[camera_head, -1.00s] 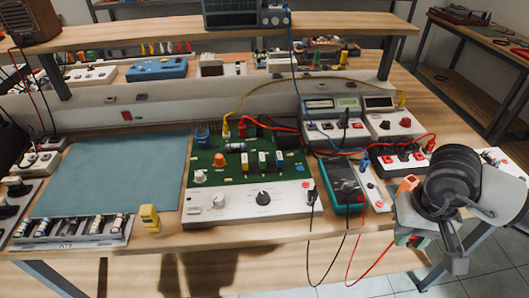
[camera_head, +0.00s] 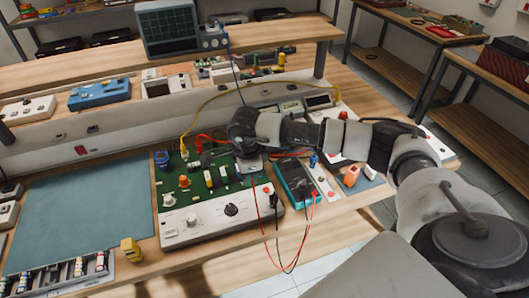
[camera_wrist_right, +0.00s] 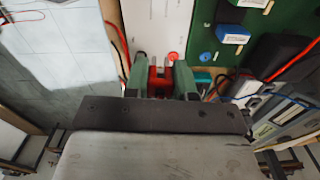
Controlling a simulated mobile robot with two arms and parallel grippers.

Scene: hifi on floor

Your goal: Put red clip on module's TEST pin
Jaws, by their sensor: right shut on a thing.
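The module (camera_head: 195,222) is a green circuit board with a white front panel on the bench. My right gripper (camera_wrist_right: 159,68) has green fingers. It is shut on the red clip (camera_wrist_right: 159,84), which shows between the fingers in the right wrist view. Ahead of the fingertips is the module's white panel (camera_wrist_right: 145,25), with a red round spot (camera_wrist_right: 173,57) close to the right fingertip. I cannot tell whether the clip touches it, or read a TEST label. In the head view my right wrist covers the board's right side and hides the clip. My left gripper is not in view.
A teal multimeter (camera_head: 297,182) lies right of the module, with red and black leads hanging over the bench edge. A yellow block (camera_head: 131,249) stands left of the module. A blue-green mat (camera_head: 80,215) is clear. An orange item (camera_head: 351,175) stands at the right.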

